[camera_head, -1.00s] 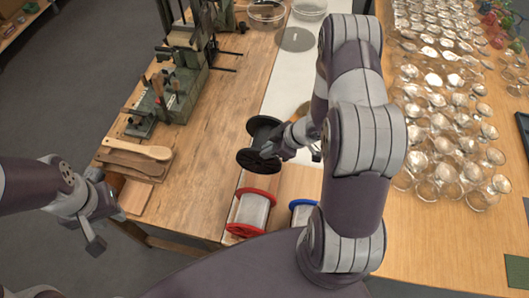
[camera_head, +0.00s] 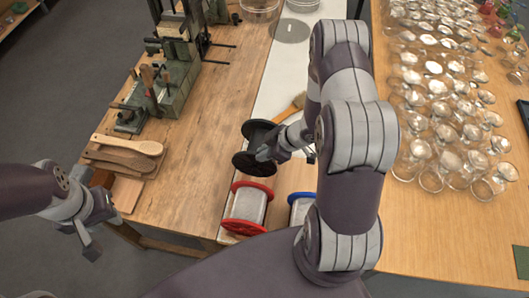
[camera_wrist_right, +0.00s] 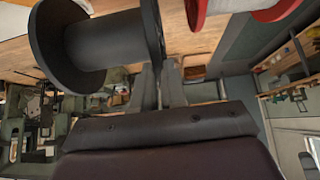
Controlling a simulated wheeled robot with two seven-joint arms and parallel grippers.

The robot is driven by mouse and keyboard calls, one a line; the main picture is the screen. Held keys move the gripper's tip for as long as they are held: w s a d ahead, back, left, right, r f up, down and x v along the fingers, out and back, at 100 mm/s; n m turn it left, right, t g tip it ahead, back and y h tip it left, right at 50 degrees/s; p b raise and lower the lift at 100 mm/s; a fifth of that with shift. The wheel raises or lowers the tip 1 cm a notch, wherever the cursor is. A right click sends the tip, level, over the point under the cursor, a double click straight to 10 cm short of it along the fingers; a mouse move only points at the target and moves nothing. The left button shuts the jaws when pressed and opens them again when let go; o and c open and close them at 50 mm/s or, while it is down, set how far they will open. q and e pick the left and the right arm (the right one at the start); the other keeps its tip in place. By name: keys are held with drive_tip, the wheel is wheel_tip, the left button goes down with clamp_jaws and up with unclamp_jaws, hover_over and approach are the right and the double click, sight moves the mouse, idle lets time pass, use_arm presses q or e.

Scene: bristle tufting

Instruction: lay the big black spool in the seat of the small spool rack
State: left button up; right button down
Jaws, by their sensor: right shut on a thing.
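The big black spool (camera_head: 258,148) is held above the bench, left of my right forearm. My right gripper (camera_head: 268,153) is shut on its near flange. In the right wrist view the spool (camera_wrist_right: 105,38) fills the upper left, with its flange edge between the fingers (camera_wrist_right: 158,80). My left gripper (camera_head: 90,232) hangs empty off the bench's left front, its fingers apart. I cannot clearly make out the small spool rack; my right arm covers part of that area.
A red-flanged spool (camera_head: 246,208) and a blue-flanged spool (camera_head: 301,208) lie at the front edge, the blue one partly hidden by my arm. A brush (camera_head: 293,107) lies behind the black spool. Wooden paddles (camera_head: 122,150) and a green machine (camera_head: 170,90) stand left. Many glasses (camera_head: 440,110) crowd the right table.

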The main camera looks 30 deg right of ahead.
drive_tip(key=b, duration=0.4)
hover_over(259, 169)
drive_tip(key=d, duration=0.2)
drive_tip(key=f, duration=0.4)
drive_tip(key=shift+s+a, duration=0.15)
drive_tip(key=shift+s, duration=0.15)
drive_tip(key=shift+f+b, duration=0.55)
drive_tip(key=shift+f, duration=0.65)
drive_tip(key=shift+s, duration=0.15)
drive_tip(key=shift+f, duration=0.65)
drive_tip(key=c, duration=0.7)
unclamp_jaws()
drive_tip(key=shift+s, duration=0.1)
